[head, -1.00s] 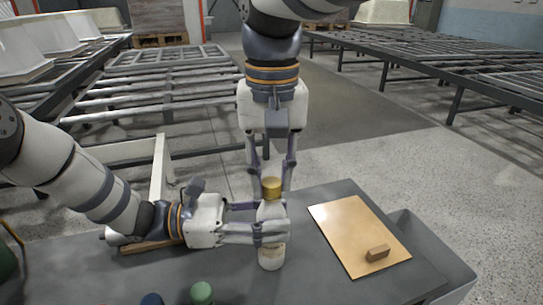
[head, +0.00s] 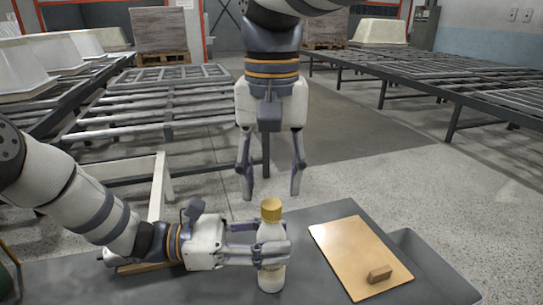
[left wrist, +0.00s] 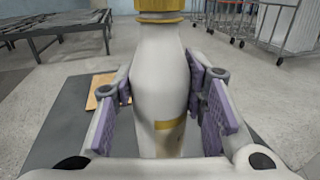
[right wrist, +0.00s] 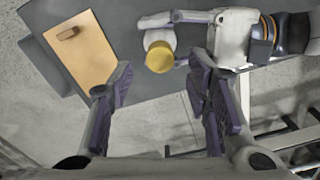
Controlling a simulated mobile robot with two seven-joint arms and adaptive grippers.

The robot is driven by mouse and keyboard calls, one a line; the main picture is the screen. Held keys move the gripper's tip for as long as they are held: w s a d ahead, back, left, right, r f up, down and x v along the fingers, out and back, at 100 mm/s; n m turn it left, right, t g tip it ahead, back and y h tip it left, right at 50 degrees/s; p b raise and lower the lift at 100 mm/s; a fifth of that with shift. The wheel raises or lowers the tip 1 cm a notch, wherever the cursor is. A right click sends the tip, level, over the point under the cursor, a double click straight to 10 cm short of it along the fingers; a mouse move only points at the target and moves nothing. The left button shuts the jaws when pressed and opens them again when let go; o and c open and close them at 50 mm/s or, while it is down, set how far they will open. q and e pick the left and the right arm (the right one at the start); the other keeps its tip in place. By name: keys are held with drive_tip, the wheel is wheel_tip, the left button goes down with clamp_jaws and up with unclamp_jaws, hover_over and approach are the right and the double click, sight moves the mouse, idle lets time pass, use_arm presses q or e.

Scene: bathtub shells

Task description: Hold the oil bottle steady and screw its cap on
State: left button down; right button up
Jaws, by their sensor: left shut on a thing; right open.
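The oil bottle (head: 271,262) is pale with a gold band and stands upright on the grey table. Its gold cap (head: 271,209) sits on the bottle's top; the cap also shows in the left wrist view (left wrist: 160,8) and the right wrist view (right wrist: 160,57). I cannot tell how tight it is. My left gripper (head: 272,250) is shut around the bottle's body from the left, with its pads on both sides in the left wrist view (left wrist: 162,95). My right gripper (head: 270,195) is open and empty, pointing down above and behind the cap, apart from it.
A tan board (head: 357,255) with a small brown block (head: 380,274) lies on the table (head: 320,280) to the right of the bottle. A grey bin (head: 440,265) adjoins the table's right end. Metal racks stand beyond, across a clear floor.

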drive_tip(key=shift+r, duration=0.6)
drive_tip(key=shift+c, duration=0.5)
